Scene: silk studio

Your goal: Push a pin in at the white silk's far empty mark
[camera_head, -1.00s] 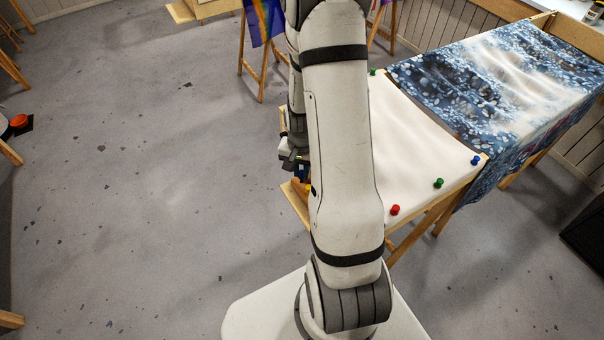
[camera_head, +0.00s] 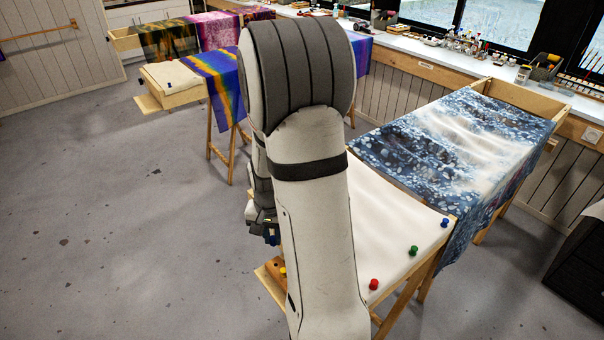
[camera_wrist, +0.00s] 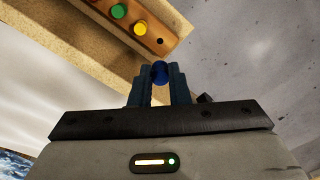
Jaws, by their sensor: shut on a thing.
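My gripper (camera_wrist: 158,84) is shut on a blue pin (camera_wrist: 160,72), held between its fingertips in the wrist view. It is at the wooden pin rack (camera_wrist: 122,41), where a green pin (camera_wrist: 119,11), a yellow pin (camera_wrist: 140,28) and an empty hole (camera_wrist: 160,41) show. In the head view my gripper (camera_head: 268,234) is partly hidden behind my arm, left of the white silk (camera_head: 397,232). A red pin (camera_head: 374,284), a green pin (camera_head: 413,250) and a blue pin (camera_head: 445,222) stand along the silk's near-right edge. My arm hides the silk's left part; no empty mark can be made out.
A blue patterned silk (camera_head: 470,140) on a wooden frame adjoins the white silk behind. A rainbow silk (camera_head: 215,80) hangs on another frame at the back left. A counter (camera_head: 430,50) with bottles runs along the back wall. The floor to the left is clear.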

